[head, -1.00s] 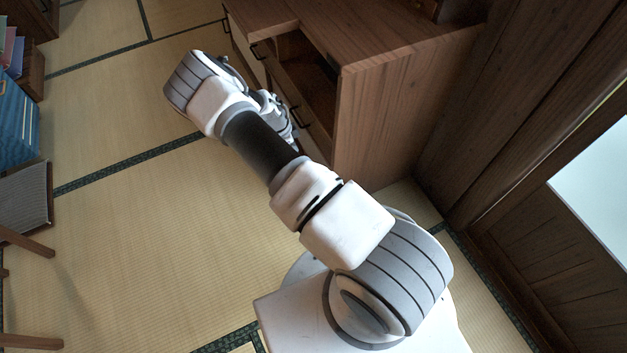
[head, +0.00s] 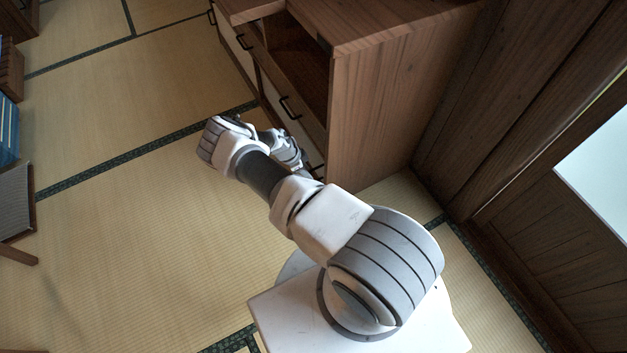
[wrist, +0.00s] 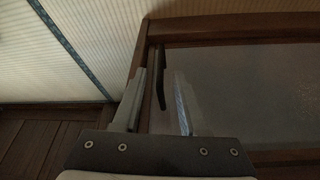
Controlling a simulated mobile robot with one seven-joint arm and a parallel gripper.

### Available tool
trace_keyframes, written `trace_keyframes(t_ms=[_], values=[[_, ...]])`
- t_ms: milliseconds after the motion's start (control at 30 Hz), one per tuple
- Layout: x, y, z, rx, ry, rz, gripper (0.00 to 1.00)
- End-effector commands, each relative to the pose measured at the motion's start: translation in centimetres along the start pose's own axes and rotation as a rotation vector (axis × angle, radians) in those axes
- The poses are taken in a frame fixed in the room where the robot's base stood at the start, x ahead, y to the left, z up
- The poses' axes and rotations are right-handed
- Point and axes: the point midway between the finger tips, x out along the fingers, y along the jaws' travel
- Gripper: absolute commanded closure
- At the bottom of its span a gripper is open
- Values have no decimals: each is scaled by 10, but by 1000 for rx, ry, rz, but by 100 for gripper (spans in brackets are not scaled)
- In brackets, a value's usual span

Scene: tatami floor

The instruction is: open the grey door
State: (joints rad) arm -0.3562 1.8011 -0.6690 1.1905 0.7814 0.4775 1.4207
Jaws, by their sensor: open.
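The grey door (wrist: 240,88) fills the right of the wrist view, a flat grey panel in a brown wooden frame. Its dark bar handle (wrist: 161,92) stands on the frame strip at the door's left side. My gripper (wrist: 158,72) is open, with one finger on each side of the handle in the picture. I cannot tell whether either finger touches it. The door looks shut. In the head view my gripper (head: 291,153) is at the cabinet front, partly hidden by my own wrist, and the grey door cannot be clearly made out behind my arm.
The wooden cabinet (head: 385,100) has an open shelf and other dark handles (head: 289,107) along its front. A wooden wall (head: 500,100) closes off the right. Tatami floor (head: 130,230) to the left is open. A grey-cushioned seat (head: 15,200) stands at the left edge.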

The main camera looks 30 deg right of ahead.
Motion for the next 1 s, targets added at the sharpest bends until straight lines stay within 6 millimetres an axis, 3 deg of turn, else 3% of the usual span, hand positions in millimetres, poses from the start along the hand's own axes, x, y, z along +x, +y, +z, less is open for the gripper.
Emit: trace_keyframes(t_ms=[100,300,767,1000], values=[[30,0,0,0,1,1,58],[58,0,0,0,0,0,58],[67,0,0,0,0,-1,58],[67,0,0,0,0,-1,100]])
